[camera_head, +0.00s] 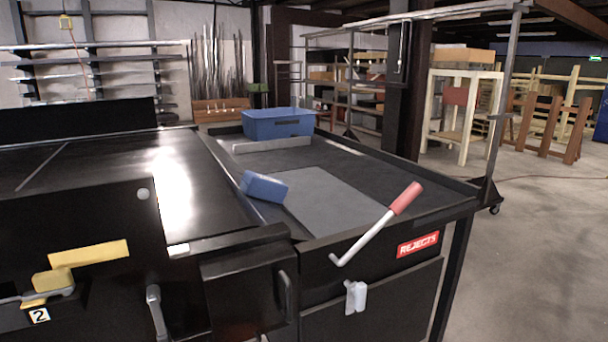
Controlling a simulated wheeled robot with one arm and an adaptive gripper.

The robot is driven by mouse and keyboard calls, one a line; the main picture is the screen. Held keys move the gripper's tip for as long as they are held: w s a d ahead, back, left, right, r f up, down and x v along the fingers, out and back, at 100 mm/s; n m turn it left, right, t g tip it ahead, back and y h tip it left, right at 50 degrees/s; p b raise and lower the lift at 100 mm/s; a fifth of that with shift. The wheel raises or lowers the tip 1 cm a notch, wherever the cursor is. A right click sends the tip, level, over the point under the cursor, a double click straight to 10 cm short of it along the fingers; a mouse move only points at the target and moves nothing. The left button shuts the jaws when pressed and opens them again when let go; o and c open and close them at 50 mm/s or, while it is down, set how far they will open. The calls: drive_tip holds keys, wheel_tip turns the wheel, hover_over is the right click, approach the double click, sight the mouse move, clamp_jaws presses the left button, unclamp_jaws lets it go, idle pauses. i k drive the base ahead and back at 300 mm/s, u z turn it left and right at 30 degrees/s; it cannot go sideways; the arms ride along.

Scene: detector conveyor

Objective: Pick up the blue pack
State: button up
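The blue pack (263,187) is a small blue block. It lies tilted at the seam between the dark shiny conveyor belt (120,190) on the left and the rejects table on the right, beside a flat grey mat (325,198). Its exact support under the near side is hard to tell. Nothing holds it. My gripper is not in view.
A blue bin (278,124) stands at the back of the rejects table, behind a grey bar (272,144). A red-gripped lever (377,223) rises at the table's front edge, near a red REJECTS sign (418,244). Open floor (540,260) lies to the right.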

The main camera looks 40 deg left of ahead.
sight(253, 184)
drive_tip(key=i, duration=2.85)
drive_tip(key=u, duration=4.15)
